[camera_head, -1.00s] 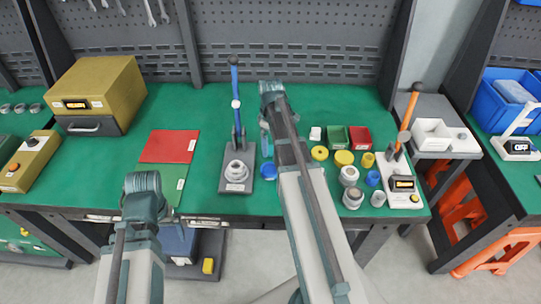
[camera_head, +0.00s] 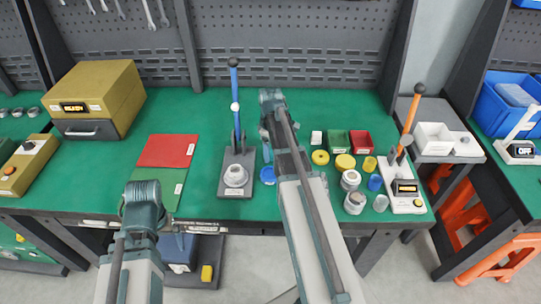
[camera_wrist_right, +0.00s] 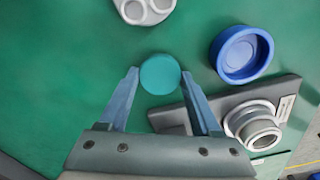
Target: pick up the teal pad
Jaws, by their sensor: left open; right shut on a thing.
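The teal pad (camera_wrist_right: 160,74) is a small round disc between the two fingertips of my right gripper (camera_wrist_right: 160,76) in the right wrist view. The fingers are shut on its sides. In the head view my right gripper (camera_head: 265,134) is mostly hidden by its own arm, over the green mat right of the blue-handled press; the pad cannot be made out there. My left gripper (camera_head: 143,212) is at the front left, near the table's front edge; its fingertips are largely hidden, and it holds nothing visible.
The press (camera_head: 236,170) with a grey ring and a blue cap (camera_head: 268,175) stand close to my right gripper. Yellow rings, green and red bins (camera_head: 360,142), grey fittings and an orange-handled press (camera_head: 404,188) are to the right. Red (camera_head: 168,150) and green sheets lie left.

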